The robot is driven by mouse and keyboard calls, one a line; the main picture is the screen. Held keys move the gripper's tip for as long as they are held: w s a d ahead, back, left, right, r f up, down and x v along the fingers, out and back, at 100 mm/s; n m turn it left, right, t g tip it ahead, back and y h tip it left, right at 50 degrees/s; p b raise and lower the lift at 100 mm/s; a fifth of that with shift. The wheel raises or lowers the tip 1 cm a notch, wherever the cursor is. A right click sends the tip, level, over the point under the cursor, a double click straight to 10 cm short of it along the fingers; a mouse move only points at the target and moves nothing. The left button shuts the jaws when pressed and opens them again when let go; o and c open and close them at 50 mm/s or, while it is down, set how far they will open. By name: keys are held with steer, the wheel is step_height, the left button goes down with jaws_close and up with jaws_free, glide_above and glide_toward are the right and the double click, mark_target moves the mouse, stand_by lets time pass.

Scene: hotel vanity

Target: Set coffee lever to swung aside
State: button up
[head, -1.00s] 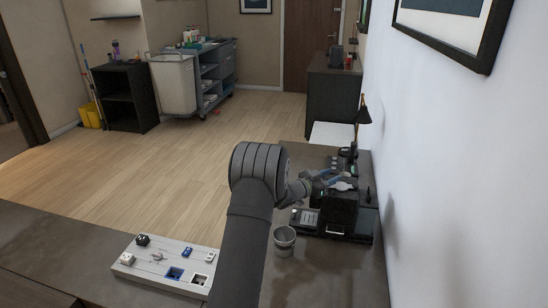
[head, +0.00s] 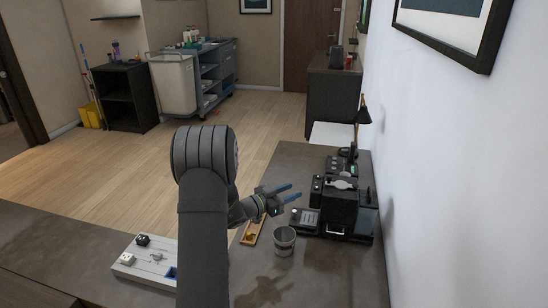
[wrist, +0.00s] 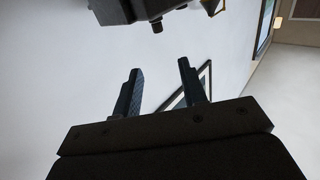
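The black coffee machine (head: 338,210) stands on the vanity by the right wall. A pale silver piece, perhaps the lever (head: 342,183), lies across its top; its exact setting is too small to tell. My gripper (head: 290,191) is left of the machine, apart from it, with its blue-grey fingers pointing towards it. In the wrist view my gripper (wrist: 158,80) has its two fingers apart with nothing between them. A dark body with a small knob (wrist: 157,26) shows at the top of that view, beyond the fingertips, probably part of the machine.
A grey metal cup (head: 284,241) stands in front of the machine's left side. A wooden tray (head: 252,232) lies beside it. A white board with switches (head: 143,262) is at the near left, partly hidden by my arm. A black lamp (head: 363,112) stands behind.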

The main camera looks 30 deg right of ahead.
steer(key=w+d+r+n+t+y, duration=0.2)
steer(key=w+t, duration=0.3)
steer(key=w, duration=0.3)
steer(key=w+d+r+n+t+y, duration=0.1)
steer(key=w+n+t+y, duration=0.3)
steer(key=w, duration=0.5)
steer(key=shift+d+r+n+t+y, duration=0.3)
steer(key=shift+d+r+t+y, duration=0.1)
steer(key=shift+d, duration=0.5)
steer(key=shift+f, duration=0.15)
steer(key=s+a+f+m+g+h, duration=0.1)
steer(key=s+a+m+g+h, duration=0.1)
steer(key=s+g, duration=0.3)
steer(key=s+a+f+m+g+h, duration=0.2)
steer(key=s+m+g+h, duration=0.2)
steer(key=s, duration=0.8)
steer(key=shift+a+f+m+g+h, duration=0.2)
steer(key=shift+f+m+g+h, duration=0.1)
steer(key=shift+g+h, duration=0.1)
